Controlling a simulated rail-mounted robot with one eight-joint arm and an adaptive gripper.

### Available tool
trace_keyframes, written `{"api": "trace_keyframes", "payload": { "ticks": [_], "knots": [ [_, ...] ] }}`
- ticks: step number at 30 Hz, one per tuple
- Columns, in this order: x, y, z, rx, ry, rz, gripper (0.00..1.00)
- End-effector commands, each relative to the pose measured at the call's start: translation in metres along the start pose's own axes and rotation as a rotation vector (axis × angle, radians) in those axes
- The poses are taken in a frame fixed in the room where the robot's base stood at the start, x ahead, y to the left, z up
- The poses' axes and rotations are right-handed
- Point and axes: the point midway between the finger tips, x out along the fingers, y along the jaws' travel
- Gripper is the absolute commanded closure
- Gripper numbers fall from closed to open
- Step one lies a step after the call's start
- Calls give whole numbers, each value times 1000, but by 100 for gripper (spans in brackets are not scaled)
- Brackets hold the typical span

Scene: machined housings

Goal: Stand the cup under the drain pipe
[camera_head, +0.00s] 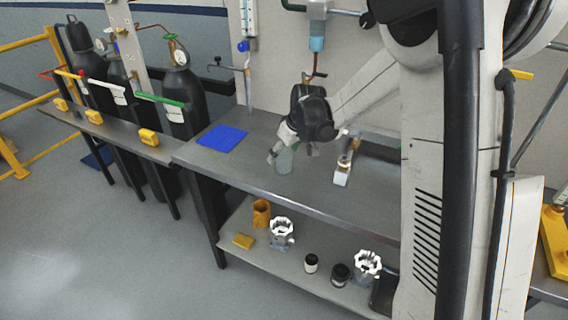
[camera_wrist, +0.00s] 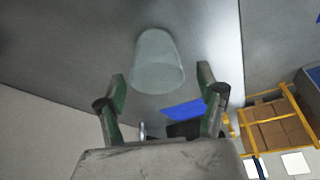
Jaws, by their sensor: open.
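The cup (camera_head: 285,162) is a translucent, pale greenish vessel on the grey bench (camera_head: 330,205). It also shows in the wrist view (camera_wrist: 158,62), ahead of and between the fingers. My gripper (camera_head: 279,151) is open at the cup, pointing down to the left. Its green-and-black fingers (camera_wrist: 162,80) stand on either side of the cup in the wrist view, with a visible gap at each side. A thin vertical pipe (camera_head: 248,92) with a side tap hangs on the back panel and appears to be the drain pipe. My gripper partly hides the cup in the head view.
A blue mat (camera_head: 222,136) lies left of the cup. A small white block with a brass fitting (camera_head: 343,168) stands to the right. A regulator with a blue bowl (camera_head: 316,40) hangs above. Gas cylinders (camera_head: 182,95) stand left. The lower shelf (camera_head: 280,255) holds several parts.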

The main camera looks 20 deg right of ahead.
Motion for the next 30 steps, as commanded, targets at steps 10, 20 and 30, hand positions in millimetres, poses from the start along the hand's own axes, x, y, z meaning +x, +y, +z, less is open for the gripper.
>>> {"api": "trace_keyframes", "payload": {
  "ticks": [10,20,30],
  "knots": [
    [41,3,1,0,0,0,30],
    [45,3,1,0,0,0,31],
    [45,3,1,0,0,0,77]
  ]
}}
